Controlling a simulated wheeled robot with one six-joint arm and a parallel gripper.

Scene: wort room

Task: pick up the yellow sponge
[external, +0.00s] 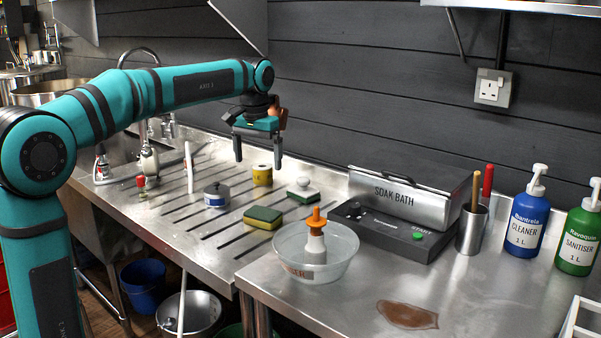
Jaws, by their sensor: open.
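A yellow sponge (263,219) with a dark green layer lies on the ribbed steel drainboard, just left of a clear bowl. My gripper (258,164) is open, with its two fingers pointing down and apart. It hangs above the drainboard, higher in the picture than the sponge. The sponge's far side and underside are hidden.
The clear bowl (289,248) holds an orange-topped item. The soak bath (409,198) stands to the right. Several bottles stand around.

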